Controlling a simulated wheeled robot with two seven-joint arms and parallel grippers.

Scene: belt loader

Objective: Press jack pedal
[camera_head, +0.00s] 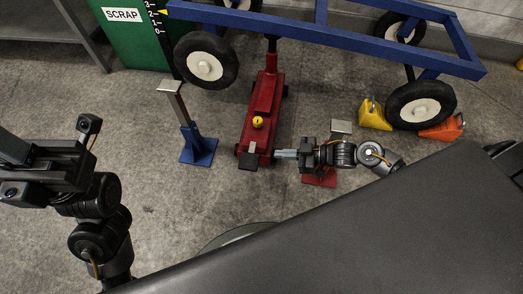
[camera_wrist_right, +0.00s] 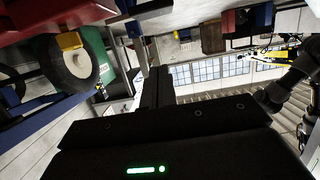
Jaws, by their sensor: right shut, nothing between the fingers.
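The red floor jack (camera_head: 264,97) stands on the concrete floor with its front end under the blue cart frame. Its dark pedal (camera_head: 248,162) sticks out at the near end, below the yellow knob (camera_head: 258,122). My right gripper (camera_head: 277,154) is shut and empty, its fingertips close to the right side of the jack's near end. I cannot tell whether they touch it. In the right wrist view the fingers (camera_wrist_right: 156,88) are together, and the red jack (camera_wrist_right: 55,14) fills the upper left. My left gripper's body (camera_head: 45,165) is at the left edge; its fingertips do not show.
A blue jack stand (camera_head: 196,146) is left of the jack; a red stand (camera_head: 319,180) is partly hidden under my right arm. The blue cart (camera_head: 330,32) rests above, with yellow (camera_head: 374,114) and orange (camera_head: 442,128) chocks by a wheel.

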